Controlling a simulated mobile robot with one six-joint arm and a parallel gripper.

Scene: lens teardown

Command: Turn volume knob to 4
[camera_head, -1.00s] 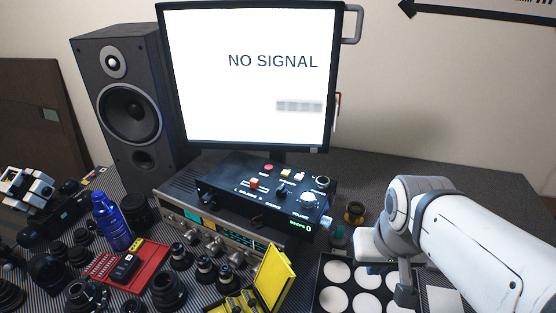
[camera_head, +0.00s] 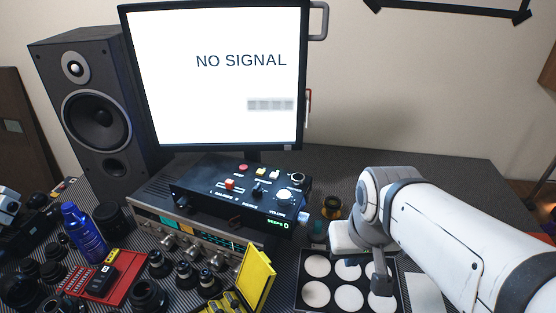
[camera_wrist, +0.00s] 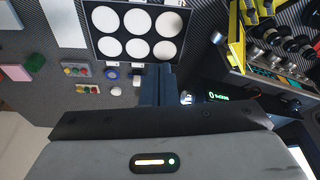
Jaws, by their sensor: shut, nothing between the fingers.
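The black control box (camera_head: 215,192) sits on the silver receiver in the middle of the desk. Its white volume knob (camera_head: 286,197) is at the box's right end, above the label VOLUME. The green display (camera_head: 278,224) below it reads 0. My gripper (camera_wrist: 157,85) is shut and empty. In the head view it hangs right of the box, over the tray, apart from the knob. In the wrist view the knob (camera_wrist: 187,98) shows just right of the fingers, partly hidden, with the display (camera_wrist: 218,97) beside it.
A black tray with white round pads (camera_head: 316,293) lies below my gripper. A small amber-topped jar (camera_head: 331,207) stands between the box and my arm. A yellow case (camera_head: 256,270) stands open in front of the receiver (camera_head: 150,212). The monitor (camera_head: 215,80) rises behind.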

